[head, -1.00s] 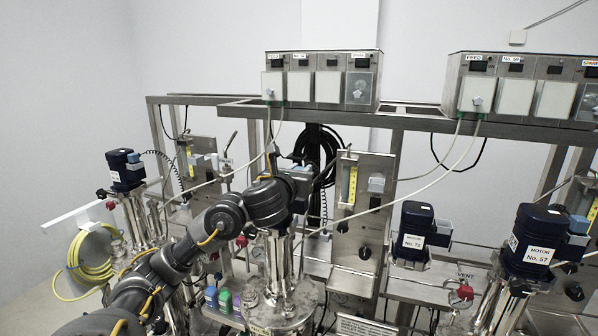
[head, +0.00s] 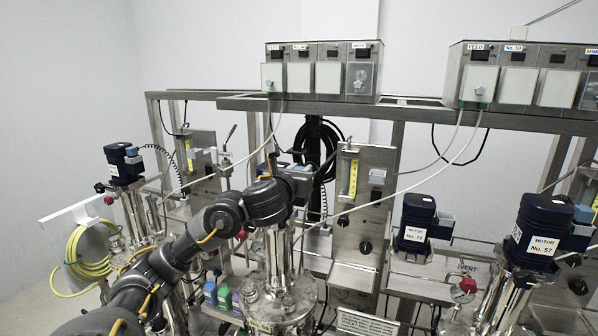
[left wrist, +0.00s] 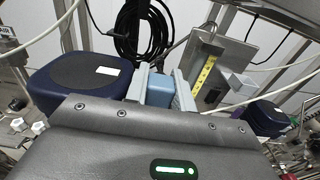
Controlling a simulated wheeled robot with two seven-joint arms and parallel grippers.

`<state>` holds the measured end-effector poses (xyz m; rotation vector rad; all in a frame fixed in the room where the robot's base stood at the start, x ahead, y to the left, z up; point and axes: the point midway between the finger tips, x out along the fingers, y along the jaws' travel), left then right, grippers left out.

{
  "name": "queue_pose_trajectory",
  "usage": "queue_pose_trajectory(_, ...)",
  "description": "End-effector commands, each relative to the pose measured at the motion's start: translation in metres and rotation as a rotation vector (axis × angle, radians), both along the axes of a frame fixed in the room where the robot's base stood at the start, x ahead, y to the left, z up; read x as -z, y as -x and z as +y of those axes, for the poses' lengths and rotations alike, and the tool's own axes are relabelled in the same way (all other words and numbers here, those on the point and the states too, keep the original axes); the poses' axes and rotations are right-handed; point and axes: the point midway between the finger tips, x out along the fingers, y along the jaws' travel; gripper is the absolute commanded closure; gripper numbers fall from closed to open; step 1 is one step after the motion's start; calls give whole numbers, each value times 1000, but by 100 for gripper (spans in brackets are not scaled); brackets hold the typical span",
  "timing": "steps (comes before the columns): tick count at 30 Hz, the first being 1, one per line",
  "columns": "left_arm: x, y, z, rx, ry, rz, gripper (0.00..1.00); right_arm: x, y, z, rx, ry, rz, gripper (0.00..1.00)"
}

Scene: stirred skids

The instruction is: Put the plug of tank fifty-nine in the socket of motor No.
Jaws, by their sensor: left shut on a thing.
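My left gripper (left wrist: 160,92) is shut on a blue plug (left wrist: 158,90), held between its two grey fingers. In the left wrist view a dark blue motor top (left wrist: 85,80) is close on the left of the plug; whether they touch I cannot tell. In the head view my left gripper (head: 300,176) is over the middle tank (head: 280,295), and my wrist mostly hides this motor. Motor No. 72 (head: 416,222) has a grey box on its side. Motor No. 57 (head: 540,232) stands at the right with a blue plug (head: 586,214) beside it. My right gripper is out of view.
Control boxes (head: 320,72) and (head: 520,75) sit on the rail, with pale cables hanging down. A steel panel (head: 362,215) with a yellow scale stands behind the gripper. Another motor (head: 123,163) and a yellow hose coil (head: 88,250) are at the left.

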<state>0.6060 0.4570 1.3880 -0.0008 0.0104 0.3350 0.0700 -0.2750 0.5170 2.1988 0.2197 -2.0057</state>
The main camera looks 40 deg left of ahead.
Motion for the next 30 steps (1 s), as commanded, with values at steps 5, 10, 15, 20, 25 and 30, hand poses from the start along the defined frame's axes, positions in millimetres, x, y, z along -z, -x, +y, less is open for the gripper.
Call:
queue_pose_trajectory(5,5,0,0,0,-1,0,100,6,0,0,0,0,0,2)
queue_pose_trajectory(10,4,0,0,0,-1,0,100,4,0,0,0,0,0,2)
queue_pose_trajectory(15,4,0,1,-2,-1,0,53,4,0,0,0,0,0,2)
queue_pose_trajectory(20,3,1,3,-6,0,-1,50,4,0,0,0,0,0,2)
queue_pose_trajectory(25,3,1,4,-8,0,-1,50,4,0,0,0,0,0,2)
queue_pose_trajectory(30,2,1,4,-10,0,-2,50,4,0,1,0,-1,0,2)
